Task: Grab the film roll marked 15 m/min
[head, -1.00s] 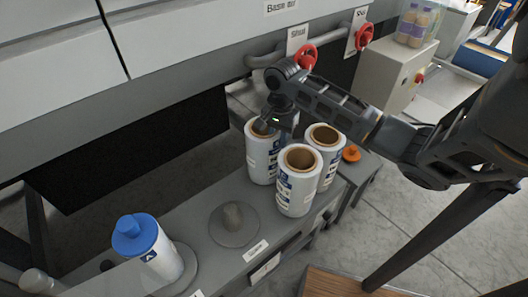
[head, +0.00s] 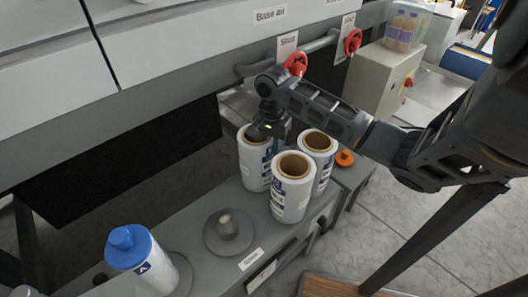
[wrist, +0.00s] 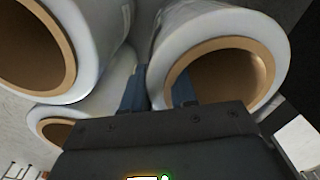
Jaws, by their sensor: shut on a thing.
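Three white film rolls with brown cores stand upright and close together on a grey ledge (head: 200,262). One is the left roll (head: 254,168), one the front roll (head: 291,197), one the right roll (head: 322,172). Their print is too small to read, so I cannot tell which is marked 15 m/min. My gripper (head: 270,128) is at the top of the left roll. In the wrist view my blue-grey fingers (wrist: 158,92) straddle the near wall of one roll (wrist: 212,28), shut on it. The other two rolls show at left there.
A blue-capped white bottle (head: 142,260) and a grey round disc with a knob (head: 228,234) are left of the rolls. An orange knob (head: 344,158) is at right. Red valve handles (head: 296,63) and a pipe are behind my wrist.

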